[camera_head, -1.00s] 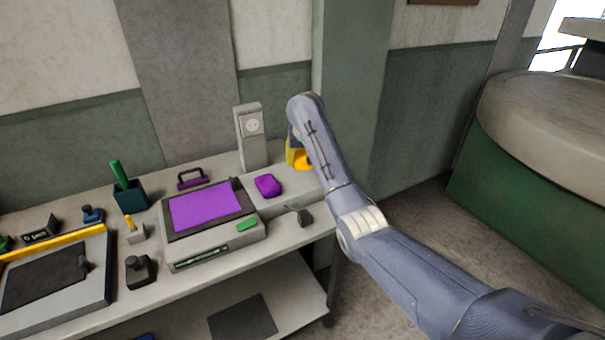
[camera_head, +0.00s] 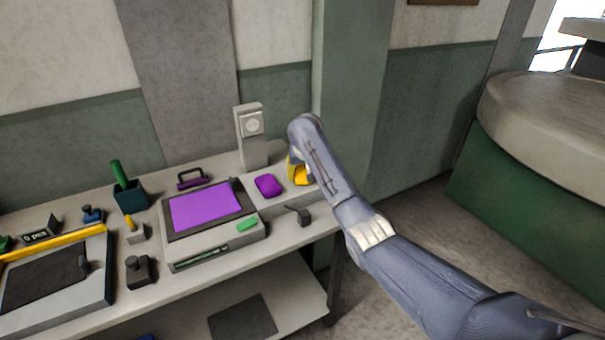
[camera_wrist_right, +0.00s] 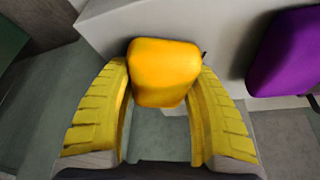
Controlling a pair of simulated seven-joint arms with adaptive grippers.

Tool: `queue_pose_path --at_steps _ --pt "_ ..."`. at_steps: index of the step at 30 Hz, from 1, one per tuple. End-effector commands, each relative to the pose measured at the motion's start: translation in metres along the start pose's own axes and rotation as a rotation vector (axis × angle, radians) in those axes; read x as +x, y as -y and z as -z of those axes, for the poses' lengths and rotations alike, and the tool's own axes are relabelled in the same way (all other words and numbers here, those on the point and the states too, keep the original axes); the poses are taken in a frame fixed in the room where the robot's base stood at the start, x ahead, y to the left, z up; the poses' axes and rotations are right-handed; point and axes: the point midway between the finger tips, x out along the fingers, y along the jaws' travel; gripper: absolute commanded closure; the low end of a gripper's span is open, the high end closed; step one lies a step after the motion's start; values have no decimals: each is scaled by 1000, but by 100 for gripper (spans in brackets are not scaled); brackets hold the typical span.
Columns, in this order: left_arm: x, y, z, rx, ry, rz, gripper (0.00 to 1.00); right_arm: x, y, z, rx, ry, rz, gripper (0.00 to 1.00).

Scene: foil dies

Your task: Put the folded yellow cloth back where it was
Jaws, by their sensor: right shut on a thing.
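The folded yellow cloth (camera_wrist_right: 165,72) is between the two yellow ribbed fingers of my right gripper (camera_wrist_right: 163,75), which is shut on it. In the head view the cloth (camera_head: 301,177) shows at the right end of the bench, partly hidden by my right arm. My right gripper (camera_head: 296,172) hangs down there, and one yellow finger shows beside the cloth. I cannot tell whether the cloth touches the grey surface below. A purple folded pad (camera_head: 268,186) lies just left of it, and also shows at the right of the wrist view (camera_wrist_right: 285,58). My left gripper is not in view.
A grey socket post (camera_head: 251,135) stands behind the cloth. Left of the purple pad is a press with a purple sheet (camera_head: 205,207). A small dark block (camera_head: 304,217) is near the front edge. A green pillar (camera_head: 345,100) rises behind the bench's right end.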

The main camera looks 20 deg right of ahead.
Motion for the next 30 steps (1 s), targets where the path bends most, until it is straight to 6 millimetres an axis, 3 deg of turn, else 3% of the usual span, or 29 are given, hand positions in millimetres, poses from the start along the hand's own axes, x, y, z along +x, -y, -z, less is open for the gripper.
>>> queue_pose_path --at_steps 5,6,11,23,30 --pt "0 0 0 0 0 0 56 3 0 -1 0 0 1 71" --pt "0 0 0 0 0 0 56 3 0 -1 0 0 1 41" --pt "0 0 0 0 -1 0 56 3 0 -1 0 0 1 22" --pt "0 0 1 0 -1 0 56 -4 1 0 -1 0 1 21" --pt "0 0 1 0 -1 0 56 -37 2 1 -1 -3 5 21"
